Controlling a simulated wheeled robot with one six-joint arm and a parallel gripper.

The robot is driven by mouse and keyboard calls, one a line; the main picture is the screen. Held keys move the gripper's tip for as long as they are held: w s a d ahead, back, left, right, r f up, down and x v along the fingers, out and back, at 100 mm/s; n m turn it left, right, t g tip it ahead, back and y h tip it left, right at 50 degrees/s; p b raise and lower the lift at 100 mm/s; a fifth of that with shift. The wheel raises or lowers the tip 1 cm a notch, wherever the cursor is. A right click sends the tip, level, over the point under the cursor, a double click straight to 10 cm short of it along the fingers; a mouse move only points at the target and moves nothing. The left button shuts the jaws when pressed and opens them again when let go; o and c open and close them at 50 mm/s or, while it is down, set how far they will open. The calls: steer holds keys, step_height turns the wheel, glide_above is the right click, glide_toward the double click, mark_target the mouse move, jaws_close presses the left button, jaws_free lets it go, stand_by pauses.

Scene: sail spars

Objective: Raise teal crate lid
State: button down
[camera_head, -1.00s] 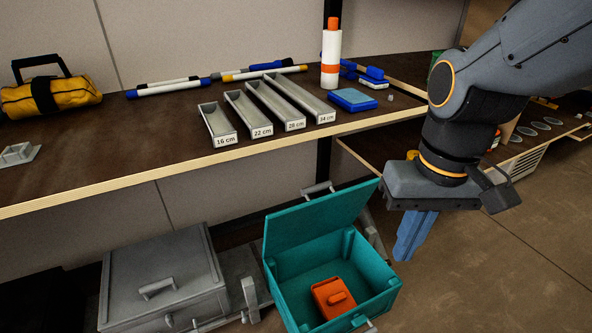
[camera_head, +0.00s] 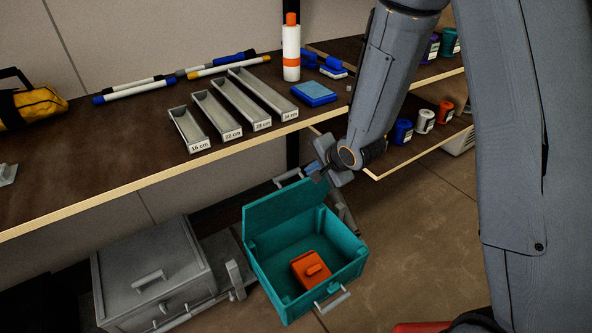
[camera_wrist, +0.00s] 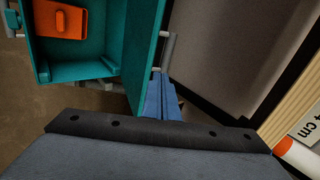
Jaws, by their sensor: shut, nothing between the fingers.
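The teal crate (camera_head: 345,275) stands low in front of the shelf. Its teal lid (camera_head: 283,207) is raised and stands up along the crate's back side, so the inside is open. An orange block with a knob (camera_head: 311,270) lies inside. My gripper (camera_head: 318,172) is just behind the lid's upper right corner, partly hard to make out. In the wrist view its blue fingers (camera_wrist: 160,97) are shut and empty, close beside the teal crate (camera_wrist: 85,62) and a grey bar (camera_wrist: 166,52). I cannot tell whether they touch the lid.
A grey lidded box (camera_head: 155,275) stands left of the crate. The shelf (camera_head: 130,150) above holds labelled grey trays (camera_head: 250,97), a blue pad (camera_head: 313,93) and a white-orange bottle (camera_head: 291,50). A lower shelf with several jars is at right. The floor (camera_head: 430,230) right of the crate is clear.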

mark_target(291, 176)
steer(key=shift+m+y, duration=0.3)
steer(key=shift+m, duration=0.1)
steer(key=x, duration=1.1)
steer(key=shift+s+a+r, duration=0.1)
steer(key=shift+a, duration=0.15)
